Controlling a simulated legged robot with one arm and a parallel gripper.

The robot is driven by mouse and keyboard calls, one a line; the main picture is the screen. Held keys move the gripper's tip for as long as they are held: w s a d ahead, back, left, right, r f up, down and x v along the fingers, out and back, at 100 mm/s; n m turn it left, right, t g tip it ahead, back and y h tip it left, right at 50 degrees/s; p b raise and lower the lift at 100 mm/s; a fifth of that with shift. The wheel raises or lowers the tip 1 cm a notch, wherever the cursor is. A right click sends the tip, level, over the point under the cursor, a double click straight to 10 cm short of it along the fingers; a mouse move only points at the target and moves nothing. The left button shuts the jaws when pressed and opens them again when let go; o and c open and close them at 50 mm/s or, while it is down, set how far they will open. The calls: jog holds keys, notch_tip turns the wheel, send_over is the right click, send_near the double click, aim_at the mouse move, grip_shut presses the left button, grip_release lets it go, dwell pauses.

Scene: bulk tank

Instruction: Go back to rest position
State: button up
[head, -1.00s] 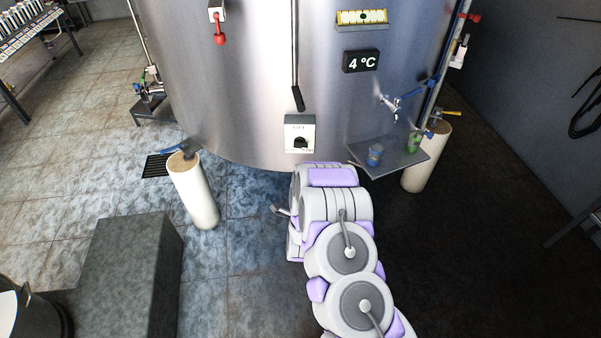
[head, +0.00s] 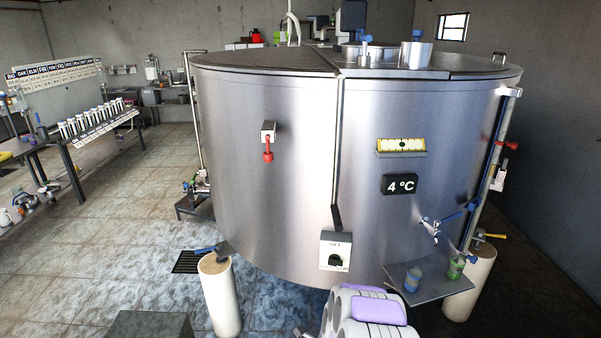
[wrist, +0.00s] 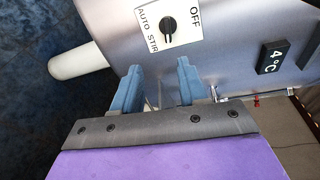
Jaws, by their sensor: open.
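My gripper (wrist: 158,88) shows in the wrist view with its two blue fingers apart and nothing between them. It points toward the steel bulk tank (head: 270,170), just below the white switch box. The switch box (head: 335,251) has a black knob and sits low on the tank front; in the wrist view its knob (wrist: 168,25) lines up with the OFF label side. In the head view only my arm's upper links show at the bottom edge, and the gripper itself is out of that picture.
A small shelf (head: 440,289) with a blue cup (head: 413,279) and a green cup (head: 456,267) juts from the tank at right, below a tap (head: 430,228). Pale cylindrical legs (head: 221,297) stand beneath. A grey block (head: 150,324) lies front left. Open tiled floor is at left.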

jog(key=a+r+n+g+y, duration=0.3)
jog(key=a+r+n+g, duration=0.1)
jog(key=a+r+n, duration=0.15)
jog(key=s+r+n+g+y, duration=0.2)
jog(key=s+r+n+g, duration=0.35)
jog(key=s+r, duration=0.35)
jog(key=s+d+r+n+g+h, duration=0.1)
jog(key=s+d+r+n+g, duration=0.2)
jog(key=s, duration=0.9)
jog(key=s+d+r+n+g, duration=0.2)
jog(key=s+r+n+g, duration=0.1)
jog(key=s, duration=1)
jog(key=s+d+r+n+g+h, duration=0.1)
jog(key=s+d+r+n+g, duration=0.2)
jog(key=s, duration=1)
jog(key=shift+s+d+r+n+h, duration=0.15)
jog(key=shift+d+r+n+h, duration=0.2)
jog(key=shift+r+n, duration=0.4)
